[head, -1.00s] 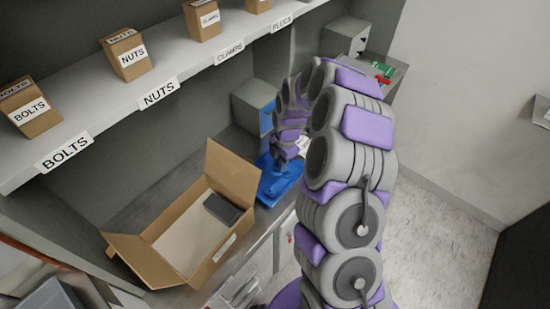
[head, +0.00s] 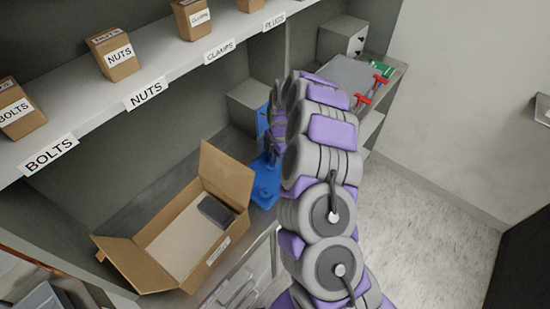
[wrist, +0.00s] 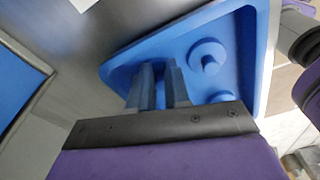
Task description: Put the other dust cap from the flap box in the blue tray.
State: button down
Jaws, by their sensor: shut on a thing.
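The blue tray (wrist: 125,68) lies below my gripper (wrist: 160,72) in the wrist view. In the head view the tray (head: 265,192) sits just right of the flap box (head: 160,262), partly hidden by my arm. My gripper's fingers are close together over the tray, shut on a dust cap that the fingers mostly hide. Whether it touches the tray floor I cannot tell. A round blue stepped piece (wrist: 207,56) stands in the tray right of the fingers. Another round blue piece (wrist: 222,97) shows partly behind the gripper. The open cardboard flap box holds a dark grey block (head: 217,211).
A shelf above carries labelled boxes for bolts (head: 20,112), nuts (head: 114,56) and clamps (head: 192,18). A grey box (head: 247,100) stands behind the tray. A grey surface with red-handled parts (head: 372,90) and a green board (head: 379,68) is at the right. Floor is open at right.

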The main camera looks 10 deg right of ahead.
jog(key=shift+a, duration=0.2)
jog(key=c, duration=1.1)
grip_release()
jog(key=shift+a, duration=0.4)
jog(key=shift+d, duration=0.25)
jog(key=shift+d+r, duration=0.15)
jog(key=shift+d, duration=0.05)
notch_tip(320, 180, up, 12)
jog(key=d+p, duration=0.1)
jog(key=p, duration=0.1)
jog(key=s+a+r+m, duration=0.3)
jog(key=s+a+r, duration=0.25)
jog(key=r, duration=0.25)
jog(key=s+a+r+m, duration=0.2)
jog(key=s+r+m, duration=0.35)
jog(key=s, duration=0.65)
jog(key=s+d+r+m, duration=0.1)
jog(key=s+m, duration=0.5)
jog(key=s, duration=0.7)
jog(key=s+d+m+g+h, duration=0.1)
jog(key=s+d+m, duration=0.1)
jog(key=s+m, duration=0.5)
jog(key=s, duration=0.5)
jog(key=shift+s+d+r, duration=0.25)
jog(key=shift+s+r, duration=0.1)
jog(key=shift+s, duration=0.05)
